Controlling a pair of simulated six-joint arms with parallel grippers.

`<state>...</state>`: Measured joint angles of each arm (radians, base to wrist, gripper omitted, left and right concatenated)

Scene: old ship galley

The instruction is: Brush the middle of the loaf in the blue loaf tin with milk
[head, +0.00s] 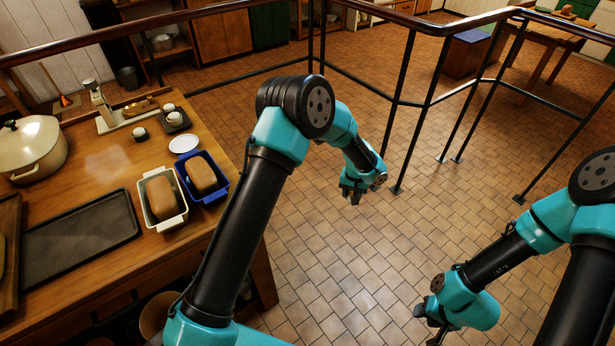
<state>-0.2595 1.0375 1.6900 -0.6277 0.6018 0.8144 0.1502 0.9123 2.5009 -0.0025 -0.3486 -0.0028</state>
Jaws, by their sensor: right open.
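The blue loaf tin (215,194) stands on the wooden counter near its right edge, with a brown loaf (201,175) in it. A white loaf tin (148,206) with another brown loaf (162,197) stands just left of it. I cannot make out a brush or a container of milk. My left gripper (352,192) hangs over the tiled floor, right of the counter and well apart from the tins; its jaw opening is not clear. My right gripper (434,327) is low at the bottom right, open, over the floor and far from the counter.
A black baking tray (82,238), a cream pot (32,148), a white saucer (184,143), a scale (125,116) and a small dark tray (175,123) with small white items share the counter. Dark railings (405,110) stand beyond my arms. The tiled floor between is clear.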

